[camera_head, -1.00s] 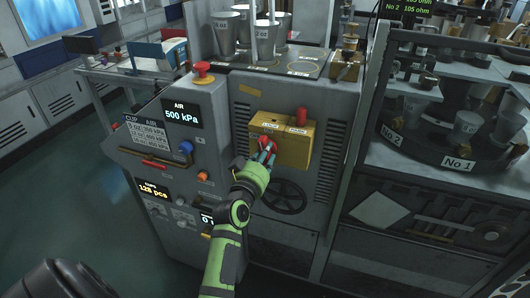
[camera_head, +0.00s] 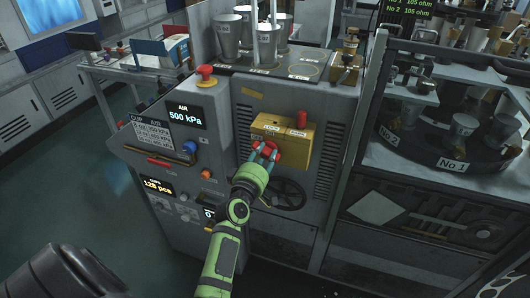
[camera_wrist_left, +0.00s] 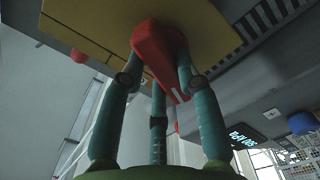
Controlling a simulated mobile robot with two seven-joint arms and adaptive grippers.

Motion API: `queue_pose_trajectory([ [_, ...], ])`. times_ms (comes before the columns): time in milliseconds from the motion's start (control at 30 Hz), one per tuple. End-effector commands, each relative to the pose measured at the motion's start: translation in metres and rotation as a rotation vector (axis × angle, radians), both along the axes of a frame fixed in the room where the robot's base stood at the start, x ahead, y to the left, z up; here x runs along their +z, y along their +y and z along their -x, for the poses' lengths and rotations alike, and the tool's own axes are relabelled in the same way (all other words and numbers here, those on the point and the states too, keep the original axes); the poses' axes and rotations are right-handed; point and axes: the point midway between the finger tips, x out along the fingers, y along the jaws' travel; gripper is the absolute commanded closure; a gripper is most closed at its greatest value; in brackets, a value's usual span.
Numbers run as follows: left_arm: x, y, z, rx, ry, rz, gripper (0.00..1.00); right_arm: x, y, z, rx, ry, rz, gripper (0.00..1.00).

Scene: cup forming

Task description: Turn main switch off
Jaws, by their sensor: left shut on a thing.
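The main switch is a red knob (camera_head: 267,150) on the front of a yellow box (camera_head: 296,151) on the grey machine panel. In the left wrist view the red knob (camera_wrist_left: 160,45) has a white mark near its end. The teal fingers of my left gripper (camera_head: 265,156) are closed around the knob; in the wrist view they touch its sides. The small labels on the box are too blurred to read for sure. My right gripper is not in view.
A red cylinder (camera_head: 301,119) stands on top of the box. A dark handwheel (camera_head: 288,195) sits just below. Left on the panel are a blue knob (camera_head: 190,147), a red button (camera_head: 205,72) and an air display (camera_head: 185,116) reading 500 kPa.

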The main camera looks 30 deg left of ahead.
Motion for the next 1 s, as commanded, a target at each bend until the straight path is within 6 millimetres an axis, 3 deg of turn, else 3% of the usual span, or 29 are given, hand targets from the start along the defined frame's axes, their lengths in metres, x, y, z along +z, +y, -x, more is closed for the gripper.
queue_pose_trajectory([
  [500, 0.0024, 0.0029, 0.0002, 0.001, -0.087, 0.343, 1.0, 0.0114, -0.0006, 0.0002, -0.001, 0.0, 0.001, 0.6],
  [1000, 0.0021, 0.0035, 0.0002, 0.001, -0.107, 0.42, 1.0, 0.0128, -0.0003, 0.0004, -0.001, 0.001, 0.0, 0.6],
])
